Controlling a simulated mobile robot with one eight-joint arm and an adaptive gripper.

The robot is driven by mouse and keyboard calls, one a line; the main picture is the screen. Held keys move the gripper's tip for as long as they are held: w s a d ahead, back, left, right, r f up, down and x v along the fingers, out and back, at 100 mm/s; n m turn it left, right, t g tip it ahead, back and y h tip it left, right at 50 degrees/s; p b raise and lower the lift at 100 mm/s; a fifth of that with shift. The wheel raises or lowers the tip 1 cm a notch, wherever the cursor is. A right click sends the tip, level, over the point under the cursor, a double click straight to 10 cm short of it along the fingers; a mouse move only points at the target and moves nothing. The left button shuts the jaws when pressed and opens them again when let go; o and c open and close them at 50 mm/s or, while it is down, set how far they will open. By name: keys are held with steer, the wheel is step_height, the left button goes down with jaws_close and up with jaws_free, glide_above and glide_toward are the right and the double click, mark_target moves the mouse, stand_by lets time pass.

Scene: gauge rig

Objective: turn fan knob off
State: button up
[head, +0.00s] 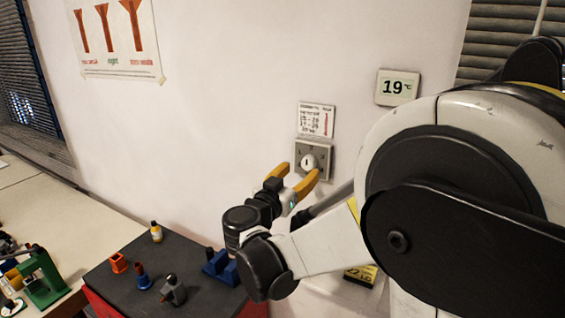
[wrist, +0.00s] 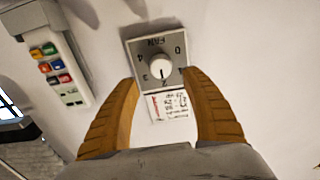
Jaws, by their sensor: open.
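The fan knob (head: 308,162) is a round white dial on a grey square plate (head: 326,155) on the wall. In the wrist view the knob (wrist: 160,69) and plate (wrist: 133,50) appear upside down, with "FAN" and numbers around the dial. The dark pointer mark on the knob appears to face the 2; the 0 is at the plate's upper right there. My gripper (head: 299,172) is open and faces the plate. In the wrist view its two orange fingers (wrist: 160,77) lie either side of the knob, apart from it; contact with the plate cannot be told.
A paper notice (head: 316,120) hangs above the plate, and a 19 °C display (head: 398,87) is at its upper right. A dark-topped bench (head: 195,255) with small tools stands below left. A panel with coloured buttons (wrist: 60,75) shows in the wrist view.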

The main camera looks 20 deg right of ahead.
mark_target(307, 164)
steer(key=x, duration=0.5)
steer(key=shift+w+d, duration=0.15)
steer(key=shift+w, duration=0.1)
steer(key=c, duration=1.2)
